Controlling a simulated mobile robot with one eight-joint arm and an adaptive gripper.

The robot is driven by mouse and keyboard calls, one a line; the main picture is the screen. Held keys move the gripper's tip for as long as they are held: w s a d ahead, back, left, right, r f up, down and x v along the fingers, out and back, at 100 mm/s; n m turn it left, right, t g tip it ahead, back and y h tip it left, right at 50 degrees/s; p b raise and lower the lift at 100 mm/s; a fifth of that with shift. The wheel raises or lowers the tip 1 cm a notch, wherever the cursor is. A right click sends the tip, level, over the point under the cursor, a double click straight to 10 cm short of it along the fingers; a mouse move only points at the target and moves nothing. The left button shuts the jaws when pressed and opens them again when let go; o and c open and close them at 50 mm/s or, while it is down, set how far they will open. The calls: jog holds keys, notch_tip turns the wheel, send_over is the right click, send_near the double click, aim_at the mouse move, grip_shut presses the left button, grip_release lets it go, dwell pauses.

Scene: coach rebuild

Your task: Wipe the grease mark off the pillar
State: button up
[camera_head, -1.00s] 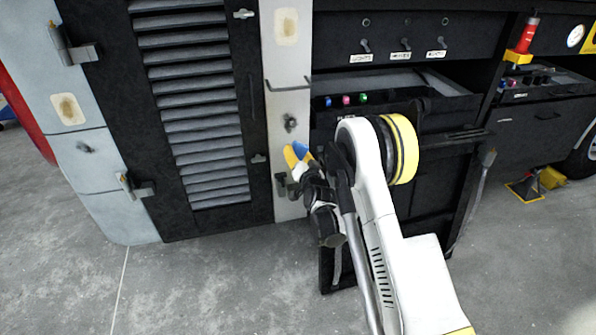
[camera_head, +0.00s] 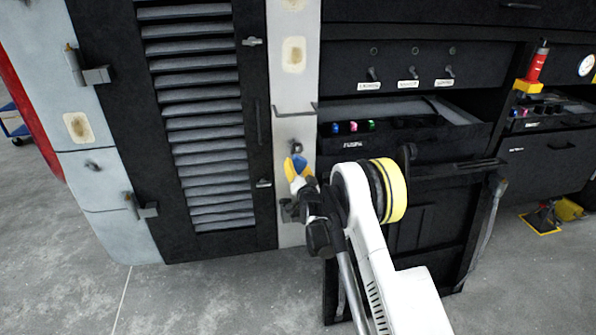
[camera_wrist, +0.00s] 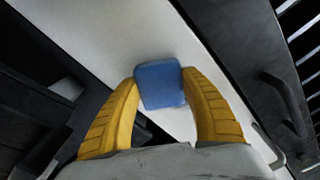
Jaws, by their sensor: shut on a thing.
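The pillar (camera_head: 296,101) is a pale upright strip between the black louvred door and the black workbench. A tan-edged pale patch (camera_head: 293,55) marks its upper part, and part of another shows at the top edge; I cannot tell which is the grease mark. My gripper (camera_head: 297,173) has yellow fingers and is in front of the pillar's lower part, below the patch. It is shut on a blue sponge (camera_head: 299,164), which also shows between the fingertips in the wrist view (camera_wrist: 160,84). The pale pillar surface (camera_wrist: 105,35) lies behind it there. I cannot tell whether they touch.
A grey knob (camera_head: 296,147) and a bracket (camera_head: 292,110) stick out from the pillar. The louvred door (camera_head: 203,120) has latches and a handle. The workbench (camera_head: 405,200) stands right, with a drawer of coloured knobs. A red canister (camera_head: 537,62) is farther right.

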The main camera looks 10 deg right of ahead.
aim_at(294, 145)
jog(key=shift+w, duration=1.1)
dwell(0.5)
jog(key=shift+s+r+p, duration=0.15)
jog(key=shift+r+p, duration=0.45)
jog(key=shift+r, duration=1.15)
jog(key=shift+r+p, duration=1.25)
jog(key=shift+r, duration=2.05)
jog(key=shift+f+b, duration=0.1)
jog(key=shift+b, duration=0.25)
jog(key=shift+f, duration=0.1)
notch_tip(294, 145, down, 3)
jog(key=b, duration=0.2)
jog(key=shift+b, duration=0.35)
jog(key=shift+f, duration=3.35)
